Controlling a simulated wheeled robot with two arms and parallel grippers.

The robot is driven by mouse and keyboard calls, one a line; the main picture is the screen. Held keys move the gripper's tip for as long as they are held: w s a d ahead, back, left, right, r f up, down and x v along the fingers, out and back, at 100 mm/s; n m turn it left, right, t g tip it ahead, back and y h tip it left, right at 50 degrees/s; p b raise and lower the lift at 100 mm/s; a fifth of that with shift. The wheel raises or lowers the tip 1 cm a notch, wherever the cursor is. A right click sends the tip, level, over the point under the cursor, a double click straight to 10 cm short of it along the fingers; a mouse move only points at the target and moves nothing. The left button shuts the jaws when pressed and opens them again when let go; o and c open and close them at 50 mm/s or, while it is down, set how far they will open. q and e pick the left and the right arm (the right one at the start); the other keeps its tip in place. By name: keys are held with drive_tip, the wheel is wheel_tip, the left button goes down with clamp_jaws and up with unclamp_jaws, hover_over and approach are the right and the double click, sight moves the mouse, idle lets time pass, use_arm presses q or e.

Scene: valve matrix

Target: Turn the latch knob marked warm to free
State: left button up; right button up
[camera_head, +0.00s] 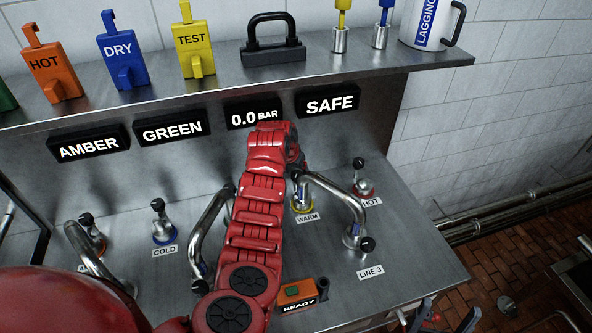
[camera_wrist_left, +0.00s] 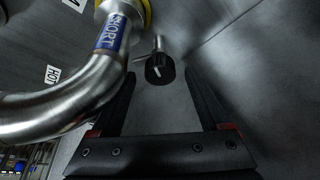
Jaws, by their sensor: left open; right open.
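The warm latch knob (camera_head: 302,199) has a black head, a metal stem and a yellow collar. It stands on the steel counter above its WARM label (camera_head: 307,217), partly hidden by my left arm. My left gripper (camera_wrist_left: 162,84) is open in the left wrist view. A black knob head (camera_wrist_left: 160,69) with a white mark shows between its fingers and beyond them; I cannot tell how far. My right gripper (camera_head: 442,318) shows partly at the bottom edge, open and apart from the knob.
A bent metal pipe handle (camera_head: 340,195) arches right beside the warm knob; a pipe labelled SHORT (camera_wrist_left: 100,70) is close to my left fingers. The hot knob (camera_head: 362,180) and cold knob (camera_head: 162,225) stand nearby. A SAFE display (camera_head: 331,101) hangs behind. An orange READY box (camera_head: 302,292) sits in front.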

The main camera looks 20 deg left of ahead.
use_arm(q)
drive_tip(key=shift+w+f, duration=0.1)
drive_tip(key=shift+f, duration=0.2)
clamp_jaws()
idle(0.4)
